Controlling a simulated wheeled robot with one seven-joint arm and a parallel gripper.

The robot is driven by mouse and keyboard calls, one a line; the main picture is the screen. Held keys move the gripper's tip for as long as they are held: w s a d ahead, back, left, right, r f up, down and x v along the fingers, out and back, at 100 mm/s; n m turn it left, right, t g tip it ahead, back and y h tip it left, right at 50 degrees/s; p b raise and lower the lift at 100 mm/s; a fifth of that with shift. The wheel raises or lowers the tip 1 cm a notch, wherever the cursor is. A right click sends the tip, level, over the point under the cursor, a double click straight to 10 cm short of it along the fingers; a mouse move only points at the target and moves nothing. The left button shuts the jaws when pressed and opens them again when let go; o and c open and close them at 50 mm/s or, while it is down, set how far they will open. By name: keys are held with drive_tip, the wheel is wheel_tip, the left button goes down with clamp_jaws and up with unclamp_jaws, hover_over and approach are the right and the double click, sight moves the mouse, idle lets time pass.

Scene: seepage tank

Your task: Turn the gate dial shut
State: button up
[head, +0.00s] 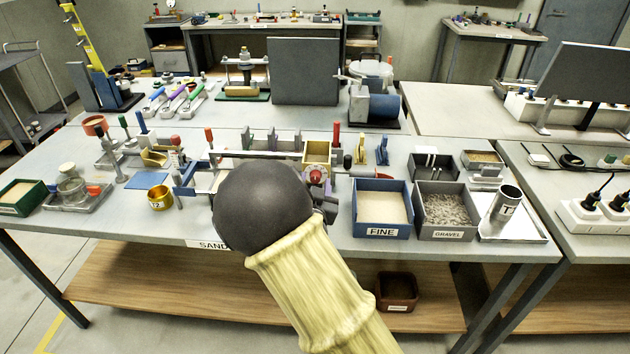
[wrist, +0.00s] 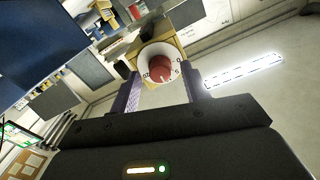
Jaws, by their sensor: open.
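The gate dial (head: 316,175) is a red knob on a round white plate, fixed to the front of a yellowish box on the table. In the wrist view the dial (wrist: 160,69) faces the camera, with a pale pointer mark on the red knob. My gripper (wrist: 160,84) is open, with its two purple fingers on either side of the dial's lower part in the picture. I cannot tell whether the fingers touch it. In the head view my dark arm joint hides most of my gripper and part of the tank apparatus.
A blue FINE tray (head: 382,233) and a grey GRAVEL tray (head: 447,233) stand right of the dial. A brass T2 cup (head: 160,197) is to the left. Levers with coloured handles stand along the apparatus. The floor in front of the table is clear.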

drive_tip(key=shift+w, duration=0.3)
drive_tip(key=c, duration=1)
